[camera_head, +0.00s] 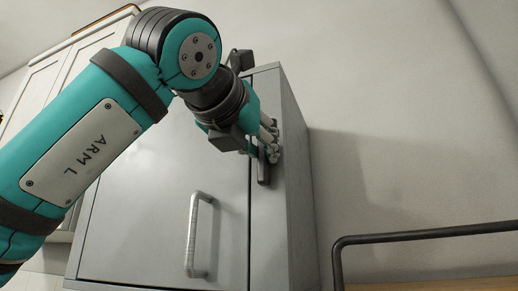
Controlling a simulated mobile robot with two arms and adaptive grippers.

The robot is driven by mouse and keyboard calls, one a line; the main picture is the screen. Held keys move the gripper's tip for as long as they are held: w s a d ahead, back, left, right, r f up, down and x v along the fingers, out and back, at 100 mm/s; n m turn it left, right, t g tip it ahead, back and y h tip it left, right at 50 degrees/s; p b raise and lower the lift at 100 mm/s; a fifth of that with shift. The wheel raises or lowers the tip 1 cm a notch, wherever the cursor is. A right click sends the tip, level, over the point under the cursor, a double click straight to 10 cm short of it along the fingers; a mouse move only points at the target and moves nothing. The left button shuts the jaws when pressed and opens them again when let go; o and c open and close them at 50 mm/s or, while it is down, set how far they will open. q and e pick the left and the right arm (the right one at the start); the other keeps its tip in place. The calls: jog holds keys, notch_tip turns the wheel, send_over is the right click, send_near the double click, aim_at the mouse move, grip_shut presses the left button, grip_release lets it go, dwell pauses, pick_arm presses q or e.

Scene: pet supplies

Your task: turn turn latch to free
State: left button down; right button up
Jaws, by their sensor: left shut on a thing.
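The turn latch (264,170) is a dark piece at the right front edge of a grey metal cabinet (225,170). Its lower part hangs down below my gripper; its upper part is hidden behind the gripper. My left gripper (268,150), on the teal arm coming in from the left, is shut on the latch. The cabinet door looks closed, with a silver upright handle (193,235) on its lower part. My right gripper is not in view.
A white panelled cupboard (50,90) stands behind on the left. A plain wall (400,140) lies to the right. A dark bent rail (420,234) stands at the lower right above a wooden surface (450,283).

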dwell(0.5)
pick_arm(q)
jog(key=c, duration=1.2)
grip_release()
jog(key=shift+c, duration=0.2)
jog(key=v, duration=1.2)
jog(key=shift+f, duration=0.1)
